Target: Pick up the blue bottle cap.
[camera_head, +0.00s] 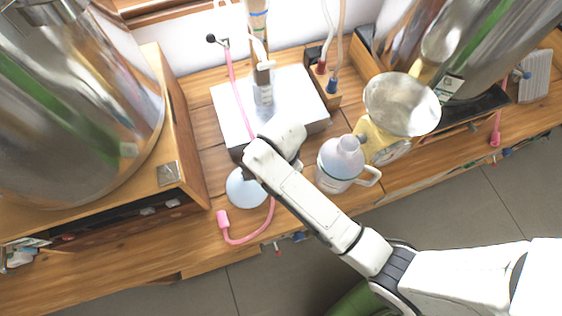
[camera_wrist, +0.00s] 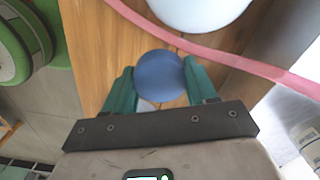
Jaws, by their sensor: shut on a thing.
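The blue bottle cap (camera_wrist: 160,76) shows in the wrist view as a round blue disc between the two green fingers. My gripper (camera_wrist: 160,84) is shut on it, one finger at each side. The wooden table top lies behind the cap in this view; I cannot tell how far above it the cap is. In the head view my arm's end hides the cap and the fingers.
A pale round dish (camera_head: 247,188) sits beside my gripper, with a pink hose (camera_head: 271,217) curving past it. A white-topped box (camera_head: 297,101) is behind.

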